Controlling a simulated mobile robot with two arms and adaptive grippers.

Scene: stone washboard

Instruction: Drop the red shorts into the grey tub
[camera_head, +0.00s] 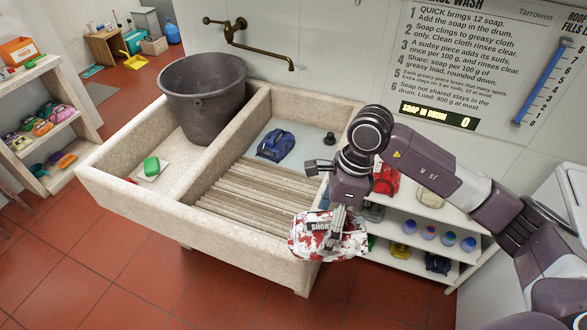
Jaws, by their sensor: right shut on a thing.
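The red shorts (301,237) are a folded bundle, red with whitish patches and a label reading "SHOR", partly covered by the fingers. My right gripper (334,229) is shut on them and holds them by the front right corner of the stone sink. The grey tub (203,110) is a dark bucket-like vessel in the left basin of the sink, up and left of the gripper. Its mouth faces up, and its bottom inside is hidden. My left gripper is not in view.
The stone sink (135,200) has a ribbed washboard (255,200). A brass tap (255,45) juts above. A white shelf (400,236) stands at right behind my arm.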

